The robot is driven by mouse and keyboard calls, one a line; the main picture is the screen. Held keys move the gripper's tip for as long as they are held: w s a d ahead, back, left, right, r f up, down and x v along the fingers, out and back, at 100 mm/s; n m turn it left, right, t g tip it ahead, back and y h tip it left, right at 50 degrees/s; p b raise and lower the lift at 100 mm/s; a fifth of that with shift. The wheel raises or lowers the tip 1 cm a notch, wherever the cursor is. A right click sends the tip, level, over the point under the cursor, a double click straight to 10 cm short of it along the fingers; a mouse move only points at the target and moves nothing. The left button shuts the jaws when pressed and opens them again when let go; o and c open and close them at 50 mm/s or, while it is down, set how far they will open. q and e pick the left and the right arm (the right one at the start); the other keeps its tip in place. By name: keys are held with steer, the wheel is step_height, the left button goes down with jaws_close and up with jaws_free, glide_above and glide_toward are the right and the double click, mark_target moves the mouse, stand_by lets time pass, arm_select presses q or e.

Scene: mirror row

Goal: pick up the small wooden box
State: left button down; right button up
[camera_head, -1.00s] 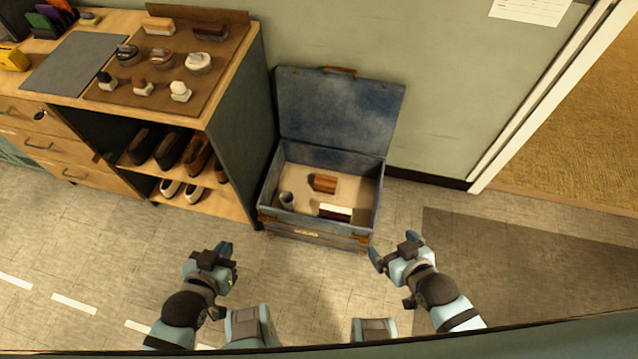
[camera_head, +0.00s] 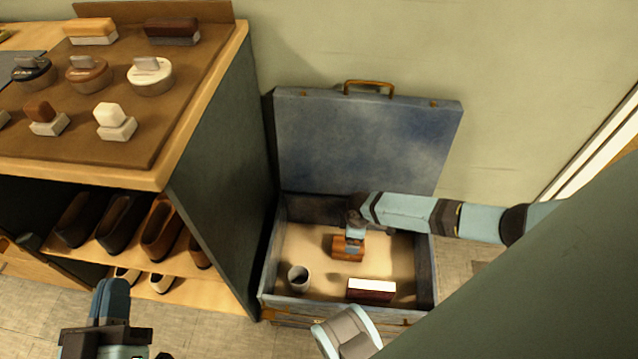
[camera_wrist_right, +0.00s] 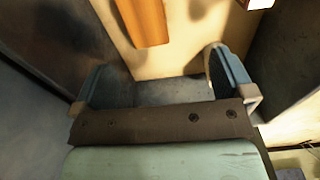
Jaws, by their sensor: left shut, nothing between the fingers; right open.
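The small wooden box (camera_head: 346,253) is orange-brown and lies in the open blue suitcase (camera_head: 270,283), toward the back of its pale floor. My right gripper (camera_head: 355,238) is over the box and hides part of it in the head view. In the right wrist view, the right gripper (camera_wrist_right: 158,68) is open, with its two blue fingers wide apart. The box (camera_wrist_right: 143,20) lies beyond the fingertips there, at the top edge, with nothing between the fingers. My left gripper (camera_head: 110,300) is shut and empty at the lower left, away from the suitcase.
The raised lid (camera_head: 365,140) stands behind. A shelf unit (camera_head: 225,180) with shoes and brushes stands close on the left.

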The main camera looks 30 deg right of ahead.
steer(key=f+b, duration=0.1)
steer(key=f, duration=0.2)
steer(key=w+d+f+b, duration=0.1)
steer(key=f+b, duration=0.1)
steer(key=f, duration=0.1)
steer(key=w+f+b, duration=0.1)
steer(key=f, duration=0.2)
steer(key=shift+w+d, duration=0.2)
steer(key=shift+d, duration=0.05)
step_height(320, 180, down, 4)
steer(key=b, duration=0.3)
steer(key=shift+a+f+b, duration=0.1)
steer(key=shift+f+b, duration=0.1)
steer(key=shift+b, duration=0.1)
steer(key=shift+f, duration=0.45)
steer(key=shift+f+b, duration=0.3)
steer(key=shift+b, duration=0.05)
arm_select(q)
step_height(320, 180, down, 9)
steer(key=w+m+g, duration=0.1)
steer(key=g, duration=0.1)
steer(key=shift+w+f+m+g, duration=0.15)
steer(key=shift+w+m+g, duration=0.15)
steer(key=shift+g, duration=0.1)
arm_select(e)
steer(key=shift+r, duration=0.1)
steer(key=c, duration=1.1)
